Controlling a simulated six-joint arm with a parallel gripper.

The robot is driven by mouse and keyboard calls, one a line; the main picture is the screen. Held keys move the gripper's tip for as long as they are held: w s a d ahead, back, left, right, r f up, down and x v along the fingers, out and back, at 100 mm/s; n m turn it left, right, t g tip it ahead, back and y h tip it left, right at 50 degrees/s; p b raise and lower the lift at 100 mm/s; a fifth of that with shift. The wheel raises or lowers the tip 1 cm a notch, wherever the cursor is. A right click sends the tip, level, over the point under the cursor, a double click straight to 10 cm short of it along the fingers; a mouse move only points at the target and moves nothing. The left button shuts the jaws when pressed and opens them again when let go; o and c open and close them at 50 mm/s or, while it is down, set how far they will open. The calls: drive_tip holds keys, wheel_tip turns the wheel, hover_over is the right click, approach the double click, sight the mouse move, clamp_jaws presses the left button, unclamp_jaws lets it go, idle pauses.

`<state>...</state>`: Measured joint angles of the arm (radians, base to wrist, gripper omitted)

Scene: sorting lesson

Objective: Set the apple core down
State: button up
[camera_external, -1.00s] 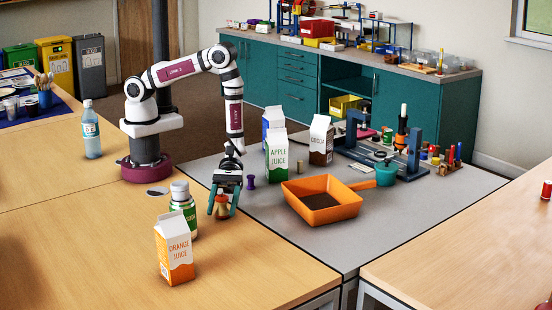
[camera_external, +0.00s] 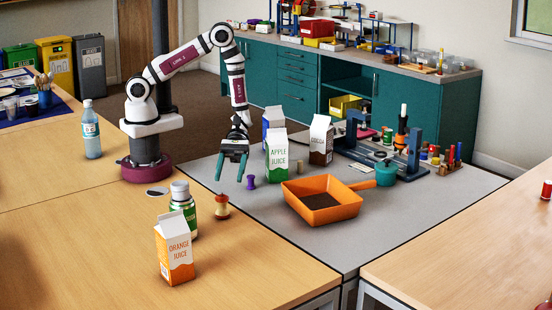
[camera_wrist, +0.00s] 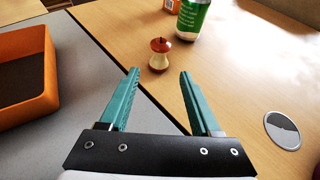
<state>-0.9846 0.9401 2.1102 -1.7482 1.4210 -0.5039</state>
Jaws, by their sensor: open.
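The apple core (camera_external: 222,206), pale in the middle with reddish-brown ends, stands upright on the wooden table near the edge of the grey top. It also shows in the wrist view (camera_wrist: 159,54), beyond my fingertips. My gripper (camera_external: 231,173) is open and empty, raised above and behind the apple core, apart from it. In the wrist view its two teal fingers (camera_wrist: 160,72) are spread wide with nothing between them.
A green-labelled bottle (camera_external: 183,209) stands just left of the core, with an orange juice carton (camera_external: 175,251) in front. An orange tray (camera_external: 350,208) of dark soil, an apple juice carton (camera_external: 277,160) and a small purple spool (camera_external: 251,182) are to the right.

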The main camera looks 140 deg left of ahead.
drive_tip(key=s+d+r+m+g+y, duration=0.2)
drive_tip(key=s+d+r+m+g, duration=1.1)
drive_tip(key=m, duration=0.6)
drive_tip(key=s+a+r+m+t+y, duration=0.3)
drive_tip(key=s+a+m+y, duration=0.2)
drive_tip(key=m+y, duration=0.4)
drive_tip(key=s+m, duration=0.1)
drive_tip(key=m, duration=0.3)
drive_tip(key=shift+s+r+m, duration=0.25)
drive_tip(key=shift+r+m, duration=0.05)
drive_tip(key=shift+r, duration=0.05)
